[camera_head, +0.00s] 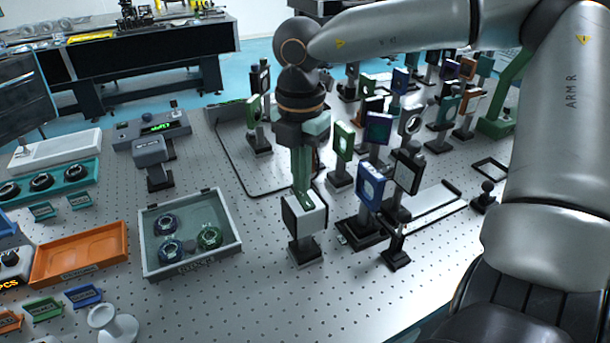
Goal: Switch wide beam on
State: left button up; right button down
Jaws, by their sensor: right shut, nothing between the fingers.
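My right arm comes in from the upper right, and its gripper (303,188) points down, shut and empty. Its fingertips are at the top of a small box with a dark face and a white side (312,220), which stands upright on a post and dark base. I cannot tell whether the fingertips touch it. My left gripper is not in view.
Several post-mounted optics, including a blue-framed one (371,185), crowd the right of the box. A grey tray with round optics (237,245) and an orange tray (118,240) lie to the left. A controller with a green display (150,128) stands behind.

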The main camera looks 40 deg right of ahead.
jog(key=shift+f+b, duration=0.3)
jog(key=shift+f, duration=0.05)
jog(key=shift+r+p, duration=1.9)
jog(key=shift+r, duration=1.65)
